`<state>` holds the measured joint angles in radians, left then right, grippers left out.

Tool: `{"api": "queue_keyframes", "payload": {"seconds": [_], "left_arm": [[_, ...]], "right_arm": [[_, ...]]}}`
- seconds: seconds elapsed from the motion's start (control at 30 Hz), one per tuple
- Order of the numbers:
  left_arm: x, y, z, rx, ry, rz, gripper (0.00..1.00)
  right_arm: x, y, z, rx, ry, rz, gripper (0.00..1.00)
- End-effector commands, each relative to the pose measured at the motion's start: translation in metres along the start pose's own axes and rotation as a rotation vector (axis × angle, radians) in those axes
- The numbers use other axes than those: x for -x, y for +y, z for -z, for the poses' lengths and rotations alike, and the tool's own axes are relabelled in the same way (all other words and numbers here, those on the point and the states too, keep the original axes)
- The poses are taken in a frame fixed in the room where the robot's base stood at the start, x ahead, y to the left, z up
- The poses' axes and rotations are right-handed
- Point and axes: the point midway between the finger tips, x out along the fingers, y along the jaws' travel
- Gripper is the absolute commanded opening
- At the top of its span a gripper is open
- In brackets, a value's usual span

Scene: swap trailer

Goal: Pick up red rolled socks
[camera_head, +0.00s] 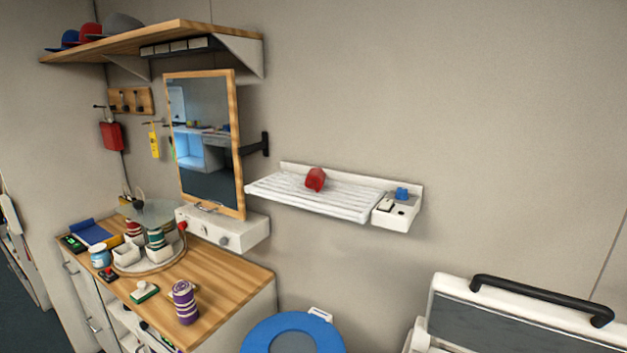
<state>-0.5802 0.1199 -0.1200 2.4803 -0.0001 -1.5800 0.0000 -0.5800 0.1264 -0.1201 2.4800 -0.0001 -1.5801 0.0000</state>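A small red rolled bundle (315,179), which looks like the rolled socks, lies on the white slatted wall shelf (345,206) in the middle of the view. It sits near the back of the slats, left of the shelf's small side tray. Neither of my grippers shows in the head view, and nothing touches the red bundle.
The side tray (391,219) holds a blue item (402,193). A framed mirror (207,140) on a black bracket stands left of the shelf. Below are a cluttered wooden counter (225,284), a blue ring-shaped seat (262,333) and a black handle (540,297). The wall above the shelf is bare.

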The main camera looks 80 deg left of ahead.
Motion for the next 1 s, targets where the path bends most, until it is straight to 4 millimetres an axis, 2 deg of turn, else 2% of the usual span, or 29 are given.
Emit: {"api": "queue_keyframes", "payload": {"seconds": [0.07, 0.77, 1.0], "left_arm": [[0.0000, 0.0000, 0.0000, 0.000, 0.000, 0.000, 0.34], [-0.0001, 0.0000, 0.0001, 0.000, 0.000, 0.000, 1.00], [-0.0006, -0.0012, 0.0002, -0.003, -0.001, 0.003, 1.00]], "right_arm": [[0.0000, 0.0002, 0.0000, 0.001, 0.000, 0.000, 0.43], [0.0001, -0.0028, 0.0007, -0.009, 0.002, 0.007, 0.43], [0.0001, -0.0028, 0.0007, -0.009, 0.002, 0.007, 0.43]]}}
